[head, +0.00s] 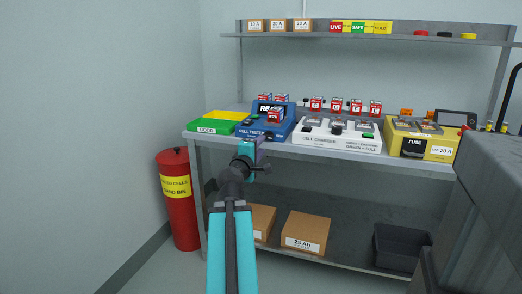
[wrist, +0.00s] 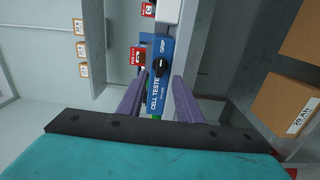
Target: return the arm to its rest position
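My gripper (head: 260,142) is at the front edge of the bench, just in front of the blue cell tester (head: 284,127). In the wrist view my gripper (wrist: 160,84) shows two purple fingers set apart with nothing held between them. Beyond the gap is the blue front of the cell tester (wrist: 155,88) with its black knob. A red and white cell (head: 273,117) sits at the tester, and a red cell also shows in the wrist view (wrist: 138,58). My turquoise arm reaches forward from the bottom of the head view.
A green and yellow box (head: 217,122) stands left of the tester, the white cell charger (head: 337,135) right of it. A yellow fuse unit (head: 420,138) is further right. A red sand bin (head: 178,200) stands on the floor. Cartons (head: 306,232) lie on the lower shelf.

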